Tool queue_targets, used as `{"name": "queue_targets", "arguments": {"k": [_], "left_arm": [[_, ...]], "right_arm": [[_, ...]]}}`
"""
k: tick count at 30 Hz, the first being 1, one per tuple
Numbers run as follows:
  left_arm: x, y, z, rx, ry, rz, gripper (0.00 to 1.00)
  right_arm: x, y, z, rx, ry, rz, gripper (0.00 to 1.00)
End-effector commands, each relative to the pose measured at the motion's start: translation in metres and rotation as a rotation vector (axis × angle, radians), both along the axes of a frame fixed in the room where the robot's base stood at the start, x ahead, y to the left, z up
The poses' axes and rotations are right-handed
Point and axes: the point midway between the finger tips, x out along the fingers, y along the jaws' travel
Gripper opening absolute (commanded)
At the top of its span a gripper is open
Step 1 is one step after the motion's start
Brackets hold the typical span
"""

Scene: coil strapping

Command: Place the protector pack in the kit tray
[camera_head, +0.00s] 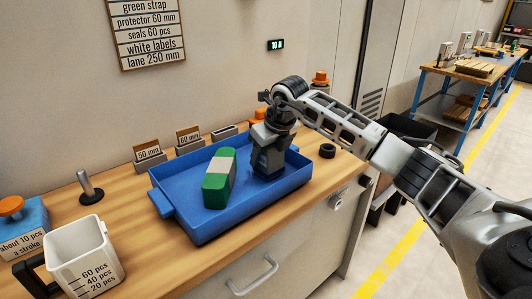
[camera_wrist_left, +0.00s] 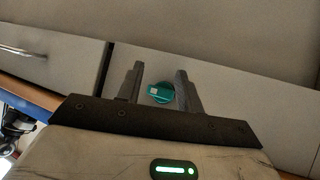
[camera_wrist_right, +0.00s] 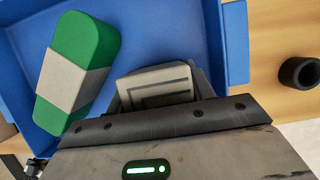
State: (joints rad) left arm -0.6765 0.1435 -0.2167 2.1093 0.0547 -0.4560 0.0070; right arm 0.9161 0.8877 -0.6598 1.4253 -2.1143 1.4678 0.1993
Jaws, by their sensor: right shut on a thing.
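The blue kit tray (camera_head: 185,232) lies on the wooden bench and holds a green block with a pale band (camera_head: 218,178) in its left part. My right gripper (camera_head: 267,172) points down inside the right part of the tray. In the right wrist view, it is shut on a pale grey flat pack with a dark outline (camera_wrist_right: 157,84), which I take as the protector pack. The pack sits beside the green block (camera_wrist_right: 77,70), apart from it; whether it touches the tray floor is hidden. My left gripper (camera_wrist_left: 160,90) is open and empty, outside the head view.
Card holders marked 50 mm (camera_head: 149,155) and 60 mm (camera_head: 188,139) stand behind the tray. A black ring (camera_head: 327,151) lies to its right. A white measuring cup (camera_head: 85,258) and a metal peg (camera_head: 89,188) stand left. A teal round thing (camera_wrist_left: 160,92) shows beyond my left fingers.

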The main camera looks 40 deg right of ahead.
Motion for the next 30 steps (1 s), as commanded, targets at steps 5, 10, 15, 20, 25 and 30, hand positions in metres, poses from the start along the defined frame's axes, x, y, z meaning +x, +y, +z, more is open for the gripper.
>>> {"name": "queue_targets", "arguments": {"k": [5,10,15,20,25,30], "left_arm": [[0.0,0.0,0.0,-0.002,-0.003,0.0,0.36],[0.001,0.0,0.002,-0.003,-0.006,0.0,0.36],[0.002,0.0,0.005,-0.003,-0.009,0.0,0.36],[0.002,0.0,0.002,-0.003,-0.009,0.0,0.36],[0.002,-0.001,0.0,-0.006,-0.008,0.001,0.36],[0.002,-0.001,0.001,-0.009,-0.011,0.001,0.36]], "right_arm": [[0.0,0.0,-0.002,0.0,0.0,0.0,0.72],[0.0,0.0,-0.002,0.0,0.001,0.0,0.74],[0.0,0.0,0.001,0.0,0.0,0.0,0.74],[-0.007,-0.001,0.018,-0.002,-0.003,0.0,0.74],[-0.021,-0.002,0.052,-0.002,-0.005,0.001,0.74],[-0.034,-0.003,0.085,0.0,-0.004,0.001,0.74]]}}
